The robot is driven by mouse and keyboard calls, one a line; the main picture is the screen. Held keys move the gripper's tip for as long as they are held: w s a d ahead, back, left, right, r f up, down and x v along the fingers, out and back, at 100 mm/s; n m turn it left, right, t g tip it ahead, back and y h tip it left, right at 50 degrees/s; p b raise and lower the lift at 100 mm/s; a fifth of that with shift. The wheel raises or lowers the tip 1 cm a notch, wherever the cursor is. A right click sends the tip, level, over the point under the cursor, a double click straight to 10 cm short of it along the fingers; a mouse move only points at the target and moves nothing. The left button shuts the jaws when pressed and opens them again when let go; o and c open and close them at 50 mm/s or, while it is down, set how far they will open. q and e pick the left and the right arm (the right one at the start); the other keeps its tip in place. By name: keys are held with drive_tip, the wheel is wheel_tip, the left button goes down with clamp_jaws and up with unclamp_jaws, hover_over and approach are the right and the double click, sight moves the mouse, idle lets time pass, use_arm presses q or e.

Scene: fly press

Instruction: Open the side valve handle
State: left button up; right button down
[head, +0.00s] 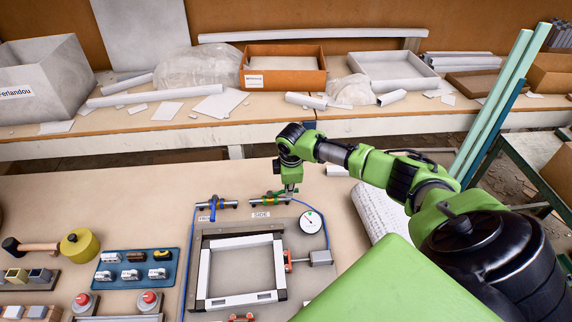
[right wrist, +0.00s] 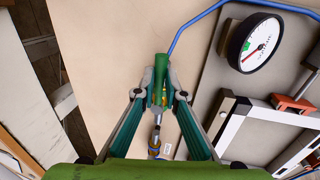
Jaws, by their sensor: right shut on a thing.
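The side valve (head: 258,202) is a small pipe fitting behind the "SIDE" label (head: 261,214) on the bench. Its green handle (right wrist: 161,70) stands between my right fingertips in the right wrist view. There it looks roughly in line with the silver and brass valve body (right wrist: 156,130). My right gripper (head: 289,188) reaches down from above at the right end of the valve. It also shows in the right wrist view (right wrist: 161,88), shut on the green handle. The fingers partly hide the handle in the head view. My left gripper is not in view.
A second valve with a blue handle (head: 213,206) stands to the left. A white square frame (head: 204,272) and a round dial gauge (head: 311,222) are in front. A blue tray (head: 112,284) with small parts lies left. Bare bench lies behind the valves.

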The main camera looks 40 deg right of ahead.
drive_tip(key=shift+w+r, duration=0.1)
drive_tip(key=c, duration=2.1)
unclamp_jaws()
drive_tip(key=r, duration=0.4)
drive_tip(key=s+r, duration=0.1)
drive_tip(key=r, duration=0.2)
drive_tip(key=s+a+r, duration=0.1)
drive_tip(key=r, duration=0.3)
drive_tip(key=shift+a+r, duration=0.1)
drive_tip(key=shift+r, duration=0.25)
